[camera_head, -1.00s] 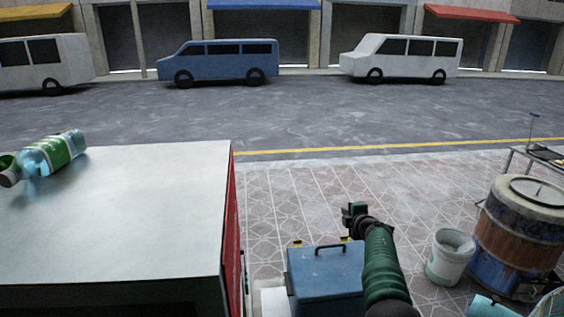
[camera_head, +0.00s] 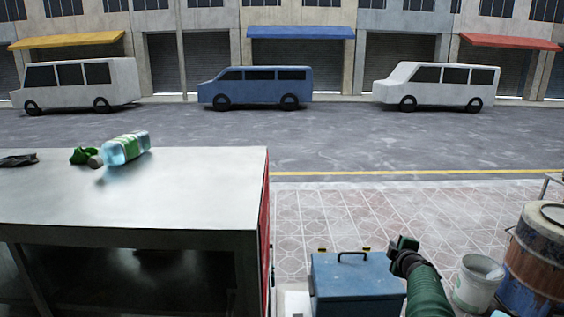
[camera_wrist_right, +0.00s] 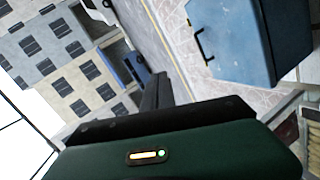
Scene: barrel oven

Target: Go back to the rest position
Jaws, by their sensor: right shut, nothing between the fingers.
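My right gripper (camera_head: 400,252) is at the lower right of the head view, at the end of my green arm. It is shut and empty, beside the right edge of a blue box with a black handle (camera_head: 357,286). In the right wrist view my gripper's dark fingers (camera_wrist_right: 158,92) are together with nothing between them. The blue box also shows at the upper right of that view (camera_wrist_right: 235,40). My left gripper is not in view.
A white-topped table (camera_head: 190,190) fills the left, with a clear bottle with a green label (camera_head: 126,148) lying on it. A white bucket (camera_head: 477,283) and a barrel oven (camera_head: 537,262) stand at the right. Paving beyond the blue box is clear. Vans stand across the road.

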